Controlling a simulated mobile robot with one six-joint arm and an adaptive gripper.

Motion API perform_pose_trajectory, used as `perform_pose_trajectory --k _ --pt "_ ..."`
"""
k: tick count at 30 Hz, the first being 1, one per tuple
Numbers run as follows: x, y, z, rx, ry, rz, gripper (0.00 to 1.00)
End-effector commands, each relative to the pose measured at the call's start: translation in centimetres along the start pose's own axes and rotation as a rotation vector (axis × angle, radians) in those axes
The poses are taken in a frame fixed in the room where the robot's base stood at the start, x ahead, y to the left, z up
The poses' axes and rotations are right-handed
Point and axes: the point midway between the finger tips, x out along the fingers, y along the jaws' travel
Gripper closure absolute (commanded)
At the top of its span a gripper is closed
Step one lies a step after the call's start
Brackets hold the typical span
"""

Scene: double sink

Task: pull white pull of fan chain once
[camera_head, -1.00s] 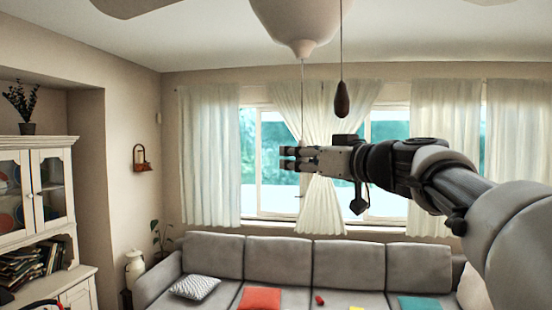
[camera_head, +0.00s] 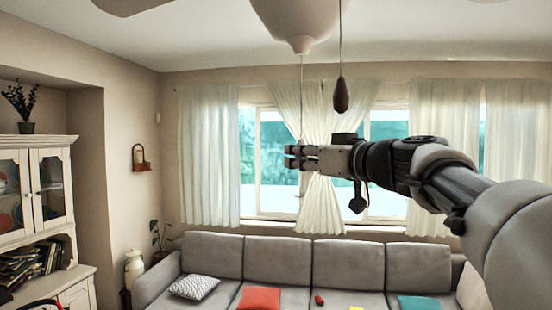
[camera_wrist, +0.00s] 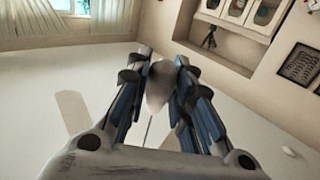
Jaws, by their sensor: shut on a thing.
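The white pull (camera_wrist: 157,84) shows in the wrist view as a pale, tapered knob between my fingers. Its thin chain (camera_wrist: 149,130) runs from it toward my palm in that view. My gripper (camera_wrist: 158,72) is shut on the white pull, with fingers along both of its sides. In the head view my gripper (camera_head: 289,157) reaches in from the right and covers the pull. The chain (camera_head: 301,95) hangs from the pale ceiling fan (camera_head: 296,22) straight down to my gripper, and looks near vertical.
A second cord with a brown wooden pull (camera_head: 341,96) hangs right of the chain, above my wrist. A grey sofa (camera_head: 330,265) and curtained windows lie behind. A white cabinet (camera_head: 45,200) stands at the left. The room's left middle is open.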

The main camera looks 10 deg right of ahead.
Motion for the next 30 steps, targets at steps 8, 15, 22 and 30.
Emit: perform_pose_trajectory --k 8,15,22,30 --pt "0.0 0.0 0.8 -0.001 -0.001 -0.001 0.92" --pt "0.0 0.0 1.3 0.000 -0.002 -0.001 0.92" --pt "0.0 0.0 1.8 0.000 -0.002 -0.001 0.92" --pt "0.0 0.0 1.6 0.000 -0.002 -0.001 0.62"
